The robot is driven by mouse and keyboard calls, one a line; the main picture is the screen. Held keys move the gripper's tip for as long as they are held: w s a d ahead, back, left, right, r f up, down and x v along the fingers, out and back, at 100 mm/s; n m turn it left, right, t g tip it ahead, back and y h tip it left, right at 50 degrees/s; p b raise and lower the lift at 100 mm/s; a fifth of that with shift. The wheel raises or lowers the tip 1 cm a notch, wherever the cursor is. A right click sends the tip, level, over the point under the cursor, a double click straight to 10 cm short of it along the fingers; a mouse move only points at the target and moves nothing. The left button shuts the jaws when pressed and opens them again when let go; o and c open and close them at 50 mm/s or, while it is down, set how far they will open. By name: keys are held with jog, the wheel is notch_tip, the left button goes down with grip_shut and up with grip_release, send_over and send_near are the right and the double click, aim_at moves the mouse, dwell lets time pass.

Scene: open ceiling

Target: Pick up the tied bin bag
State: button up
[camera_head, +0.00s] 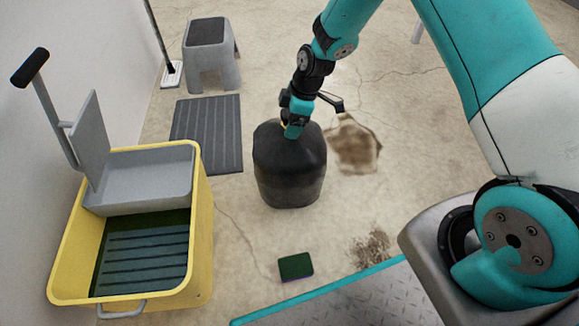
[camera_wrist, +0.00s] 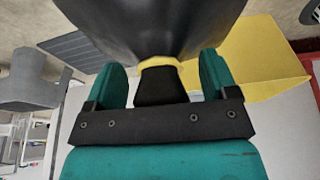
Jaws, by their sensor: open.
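The tied bin bag (camera_head: 289,170) is black and stands upright on the concrete floor in the middle of the head view. My gripper (camera_head: 293,130) is at the top of the bag. In the wrist view the bag (camera_wrist: 150,28) fills the top, and its yellow tie (camera_wrist: 159,62) and dark gathered neck (camera_wrist: 160,86) lie between the two teal fingers of my gripper (camera_wrist: 163,80). The fingers are open, with a gap on each side of the neck. In the head view the gripper hides most of the neck.
A yellow mop bucket (camera_head: 205,225) with a grey wringer stands at the left. A grey mat (camera_head: 207,135), a grey stool (camera_head: 212,60) and a mop (camera_head: 171,73) are behind. A green sponge (camera_head: 295,266) lies in front. Brown stains (camera_head: 354,145) mark the floor, which is clear to the right.

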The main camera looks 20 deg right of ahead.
grip_shut()
jog(key=shift+r, duration=0.1)
jog(key=shift+r, duration=0.1)
dwell(0.3)
